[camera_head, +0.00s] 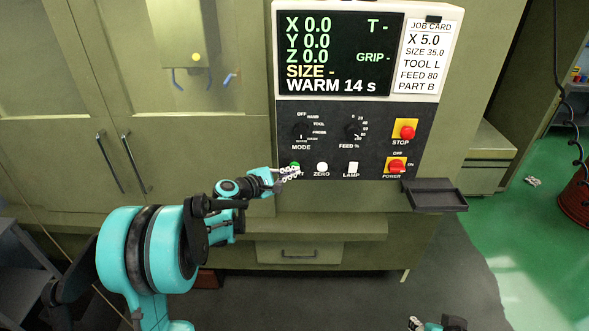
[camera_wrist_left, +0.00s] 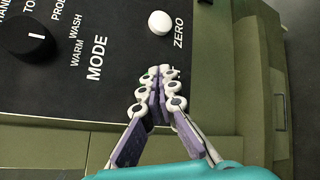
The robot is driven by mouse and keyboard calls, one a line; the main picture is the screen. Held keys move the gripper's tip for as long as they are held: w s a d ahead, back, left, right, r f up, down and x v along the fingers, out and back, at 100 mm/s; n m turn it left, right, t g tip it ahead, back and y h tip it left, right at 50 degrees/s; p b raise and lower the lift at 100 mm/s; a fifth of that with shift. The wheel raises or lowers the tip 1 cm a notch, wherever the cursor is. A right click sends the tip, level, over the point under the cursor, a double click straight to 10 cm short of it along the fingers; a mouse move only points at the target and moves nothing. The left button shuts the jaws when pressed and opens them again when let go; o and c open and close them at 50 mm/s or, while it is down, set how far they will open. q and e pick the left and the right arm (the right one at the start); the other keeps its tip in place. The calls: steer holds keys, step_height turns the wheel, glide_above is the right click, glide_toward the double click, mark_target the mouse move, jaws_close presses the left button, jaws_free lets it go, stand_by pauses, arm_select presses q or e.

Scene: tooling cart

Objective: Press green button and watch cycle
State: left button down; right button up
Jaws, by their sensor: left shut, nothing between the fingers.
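The green button (camera_head: 295,164) sits at the lower left of the black control panel, its label mostly covered. My left gripper (camera_head: 289,173) is shut and empty, with its fingertips at the button. In the left wrist view the shut fingertips (camera_wrist_left: 160,75) hide nearly all of the button, so I cannot tell whether they touch it or how far it is pressed. The screen (camera_head: 335,55) reads X, Y and Z 0.0, SIZE -, T -, GRIP - and WARM 14 s. My right gripper (camera_head: 430,325) is partly in view at the bottom edge; its jaws are unclear.
The white ZERO button (camera_head: 322,167) and LAMP switch (camera_head: 351,168) are right of the green button. The MODE knob (camera_head: 301,131) is above it. Red STOP (camera_head: 404,131) and POWER (camera_head: 396,165) controls are farther right. A dark tray (camera_head: 435,199) juts out below.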

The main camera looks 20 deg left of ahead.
arm_select(q)
steer(key=shift+s+d+f, duration=0.1)
steer(key=shift+s+d, duration=0.1)
steer(key=shift+s, duration=0.5)
steer(key=shift+s+d+b, duration=0.1)
steer(key=shift+s+d, duration=0.15)
steer(key=shift+s, duration=0.55)
steer(key=shift+s+d+b, duration=0.1)
steer(key=shift+s+d, duration=0.1)
steer(key=shift+s, duration=0.6)
steer(key=shift+s+d+b, duration=0.1)
steer(key=shift+s+d, duration=0.15)
steer(key=shift+s, duration=0.55)
stand_by(4.9)
